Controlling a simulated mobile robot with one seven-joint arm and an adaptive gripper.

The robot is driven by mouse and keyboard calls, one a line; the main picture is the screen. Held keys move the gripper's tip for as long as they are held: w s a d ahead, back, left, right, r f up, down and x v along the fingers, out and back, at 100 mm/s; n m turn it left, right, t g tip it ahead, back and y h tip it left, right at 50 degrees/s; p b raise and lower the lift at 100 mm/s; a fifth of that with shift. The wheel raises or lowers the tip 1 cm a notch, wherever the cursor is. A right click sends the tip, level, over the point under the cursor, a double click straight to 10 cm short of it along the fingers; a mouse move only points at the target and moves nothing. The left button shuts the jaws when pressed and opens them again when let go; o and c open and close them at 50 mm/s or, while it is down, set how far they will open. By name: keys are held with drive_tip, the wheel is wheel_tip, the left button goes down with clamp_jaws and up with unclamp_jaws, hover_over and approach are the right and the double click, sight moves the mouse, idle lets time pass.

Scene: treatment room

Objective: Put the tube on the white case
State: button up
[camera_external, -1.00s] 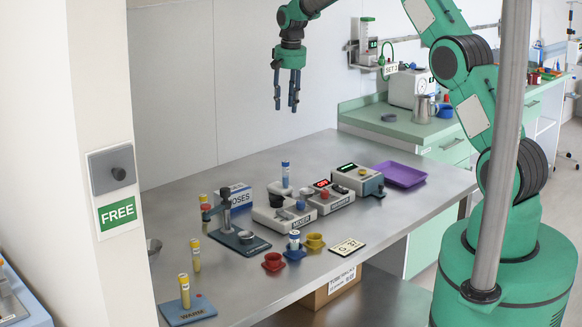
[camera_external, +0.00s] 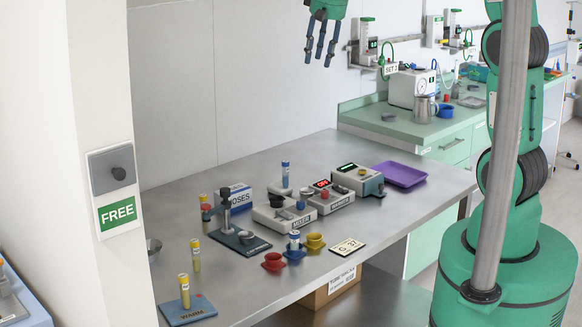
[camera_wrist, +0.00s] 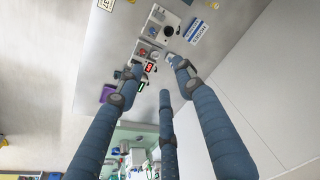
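Several tubes stand on the steel table. A blue-capped tube (camera_external: 285,175) is upright behind the white devices; another tube with a blue band (camera_external: 294,240) stands in a blue holder. Yellow tubes (camera_external: 195,256) (camera_external: 184,292) are at the front left. I cannot tell which tube is meant. The white cases in view are a low device marked MIXER (camera_external: 283,216), one with a red display (camera_external: 331,199) and one with a green display (camera_external: 357,179). My gripper (camera_external: 318,61) is high above the back of the table, its three fingers spread and empty; they also show in the wrist view (camera_wrist: 156,76).
A stand on a dark base (camera_external: 237,241) and a DOSES box (camera_external: 240,197) are at the left of the table. Red (camera_external: 273,262) and yellow (camera_external: 314,241) holders and a G-37 card (camera_external: 347,247) are near the front. A purple tray (camera_external: 400,174) is at the right.

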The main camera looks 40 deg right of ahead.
drive_tip(key=s+a+r+n+t, duration=0.1)
drive_tip(key=s+a+r, duration=0.1)
drive_tip(key=s, duration=0.7)
drive_tip(key=s+a+r+n, duration=0.1)
drive_tip(key=s+a+r, duration=0.1)
drive_tip(key=s, duration=0.7)
drive_tip(key=s+a+f+n, duration=0.1)
drive_tip(key=s+f, duration=0.1)
drive_tip(key=s, duration=0.6)
drive_tip(key=s+a+f+t, duration=0.1)
drive_tip(key=s+f, duration=0.1)
drive_tip(key=s, duration=0.6)
drive_tip(key=shift+s+a+f+n+t, duration=0.3)
drive_tip(key=shift+s+a+f+n, duration=0.05)
drive_tip(key=shift+s+a+n, duration=0.05)
drive_tip(key=shift+f, duration=0.1)
wheel_tip(320, 180, down, 7)
drive_tip(key=b, duration=0.7)
drive_tip(key=shift+f+b, duration=0.2)
drive_tip(key=shift+b, duration=0.1)
